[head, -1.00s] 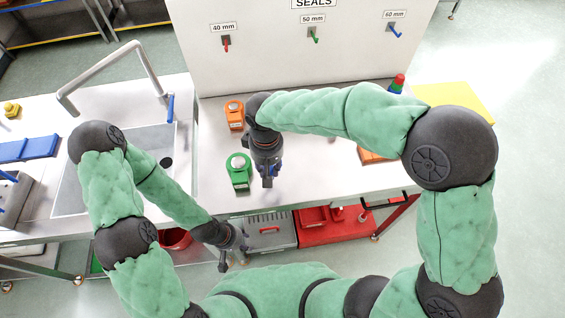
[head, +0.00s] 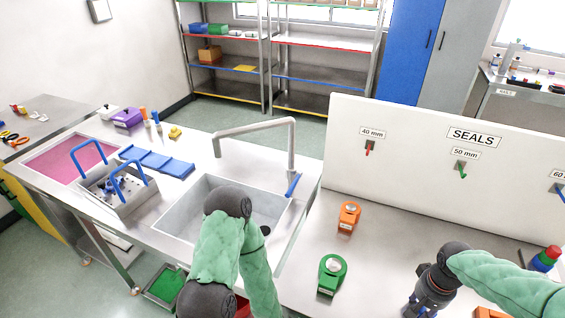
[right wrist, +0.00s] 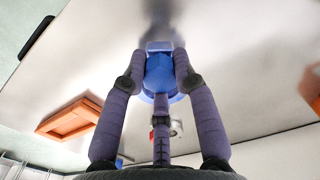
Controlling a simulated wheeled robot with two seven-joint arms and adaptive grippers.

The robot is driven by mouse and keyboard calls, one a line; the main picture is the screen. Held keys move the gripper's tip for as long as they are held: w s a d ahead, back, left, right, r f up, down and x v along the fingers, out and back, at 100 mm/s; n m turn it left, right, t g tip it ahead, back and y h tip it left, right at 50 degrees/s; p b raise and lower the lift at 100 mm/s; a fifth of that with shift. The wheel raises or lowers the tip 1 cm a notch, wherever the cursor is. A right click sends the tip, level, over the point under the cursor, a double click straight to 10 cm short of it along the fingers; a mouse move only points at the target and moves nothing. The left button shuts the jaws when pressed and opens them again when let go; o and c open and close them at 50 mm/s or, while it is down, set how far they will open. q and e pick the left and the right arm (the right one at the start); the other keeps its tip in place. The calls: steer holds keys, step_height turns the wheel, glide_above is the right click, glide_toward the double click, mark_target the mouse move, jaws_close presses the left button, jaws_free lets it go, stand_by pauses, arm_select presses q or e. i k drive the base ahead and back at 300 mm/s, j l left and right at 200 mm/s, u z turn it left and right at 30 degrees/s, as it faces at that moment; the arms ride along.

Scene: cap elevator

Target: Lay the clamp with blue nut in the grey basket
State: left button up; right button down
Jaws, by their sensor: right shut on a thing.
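My right gripper (right wrist: 160,78) is shut on a blue piece (right wrist: 158,72), which I take to be the clamp with blue nut. Only its blue part shows clearly between the fingers, above the pale worktop. In the head view the right gripper (head: 416,309) is at the lower edge, right of the green device, and what it holds is hardly visible. The grey basket (head: 122,207) with two blue handles stands on the far left counter, with several small parts in it, well away from the right gripper. My left gripper is out of view; only its arm shows, in front of the sink.
A sink (head: 190,215) with a tall tap (head: 291,150) lies between the basket and the right gripper. An orange device (head: 348,217) and a green device (head: 331,274) stand on the worktop. Blue trays (head: 158,163) lie behind the basket. The SEALS panel (head: 430,150) closes off the back right.

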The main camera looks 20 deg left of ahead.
mark_target(128, 195)
steer(key=k+j+u, duration=0.1)
steer(key=k+u, duration=0.25)
steer(key=k, duration=0.3)
steer(key=u, duration=1.8)
steer(key=i+u, duration=0.15)
steer(key=u, duration=0.35)
steer(key=i+u, duration=0.2)
steer(key=u, duration=0.25)
steer(key=i+u, duration=0.2)
steer(key=u, duration=0.3)
steer(key=i+l, duration=0.2)
steer(key=i, duration=0.35)
steer(key=i+l, duration=0.2)
steer(key=i, duration=0.35)
steer(key=i+l, duration=0.2)
steer(key=i, duration=0.35)
steer(key=i+z, duration=0.1)
steer(key=z, duration=0.3)
steer(key=i+z, duration=0.1)
steer(key=z, duration=0.25)
steer(key=i+j+z, duration=0.1)
steer(key=z, duration=0.3)
steer(key=i+j+z, duration=0.1)
steer(key=z, duration=0.25)
